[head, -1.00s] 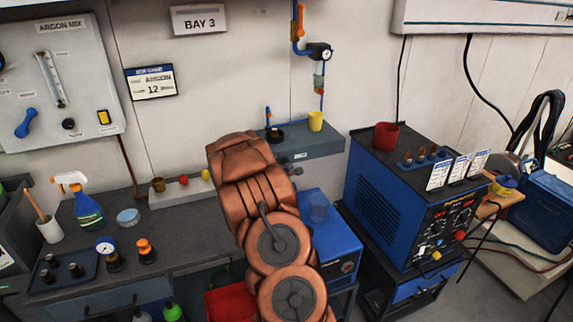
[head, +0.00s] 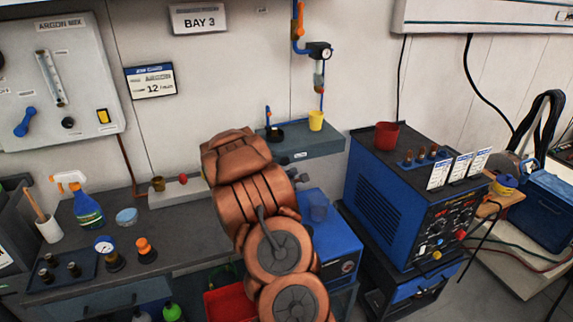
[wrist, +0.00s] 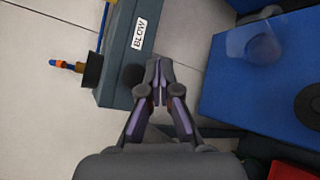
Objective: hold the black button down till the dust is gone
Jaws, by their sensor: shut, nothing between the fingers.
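The black button (wrist: 132,76) shows in the wrist view as a dark round shape on the front of a grey box (wrist: 120,58), beside its BLOW label (wrist: 138,33). My gripper (wrist: 157,64) is shut and empty, its fingertips just right of the button in that view. I cannot tell whether they touch it or whether it is pressed. In the head view the grey box (head: 318,147) is on the wall and my arm hides most of my gripper. A clear cup or dome (wrist: 255,45) sits on a blue box (wrist: 225,90). I cannot make out dust.
A black pot (head: 274,134) and a yellow cup (head: 316,121) stand on the grey box. A blue welding machine (head: 410,200) stands to the right. A bench (head: 190,235) with a spray bottle (head: 88,208) is at left. A red bin (head: 228,304) is below.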

